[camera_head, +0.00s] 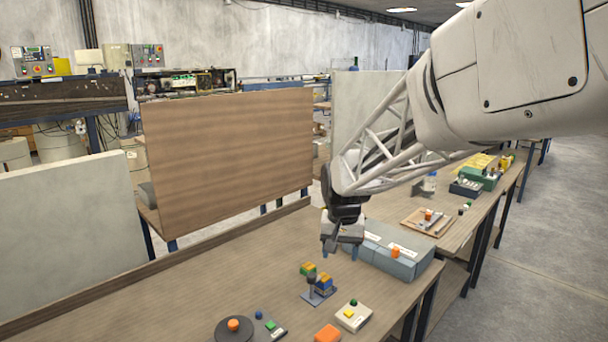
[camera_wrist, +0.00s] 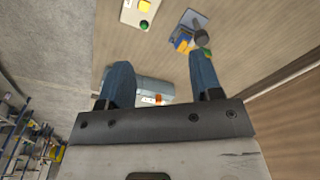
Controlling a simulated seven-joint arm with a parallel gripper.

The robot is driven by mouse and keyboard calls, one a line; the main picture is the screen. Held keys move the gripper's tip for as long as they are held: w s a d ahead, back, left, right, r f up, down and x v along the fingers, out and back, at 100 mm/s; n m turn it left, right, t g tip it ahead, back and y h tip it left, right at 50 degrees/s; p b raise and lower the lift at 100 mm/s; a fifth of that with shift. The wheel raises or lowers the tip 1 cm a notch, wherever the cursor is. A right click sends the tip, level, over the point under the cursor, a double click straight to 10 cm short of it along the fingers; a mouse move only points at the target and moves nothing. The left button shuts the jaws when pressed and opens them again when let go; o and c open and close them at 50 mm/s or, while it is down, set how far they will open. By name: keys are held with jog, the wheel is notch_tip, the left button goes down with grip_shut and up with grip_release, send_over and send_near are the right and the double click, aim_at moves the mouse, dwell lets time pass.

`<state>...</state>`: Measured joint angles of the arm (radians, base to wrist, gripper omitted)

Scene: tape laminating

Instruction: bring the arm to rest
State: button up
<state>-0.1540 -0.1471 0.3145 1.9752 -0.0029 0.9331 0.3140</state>
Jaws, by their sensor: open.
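My gripper (camera_head: 336,240) hangs from my arm above the near workbench, in front of a grey-blue box. In the wrist view my gripper (camera_wrist: 160,85) shows two blue fingers spread wide apart, with nothing between them. A small fixture (camera_head: 318,290) with blue, green and orange blocks and a dark knob stands on the bench below my gripper. It also shows at the top of the wrist view (camera_wrist: 190,35), beyond the fingertips. My gripper is apart from it.
The grey-blue box (camera_head: 405,262) carries an orange button. A button box (camera_head: 353,316), an orange block (camera_head: 328,334) and a round dark disc (camera_head: 233,332) with an orange knob stand near the front. A wooden panel (camera_head: 230,150) rises behind. The bench's left part is clear.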

jog(key=s+d+r, duration=0.1)
jog(key=s+d, duration=0.2)
jog(key=s, duration=0.7)
jog(key=s+d+r+n+t, duration=0.1)
jog(key=s+d, duration=0.2)
jog(key=s, duration=0.8)
jog(key=s+d+r, duration=0.1)
jog(key=s+d, duration=0.2)
jog(key=s, duration=0.7)
jog(key=shift+s+d+n+t, duration=0.3)
jog(key=shift+d+t, duration=0.1)
jog(key=shift+c, duration=0.2)
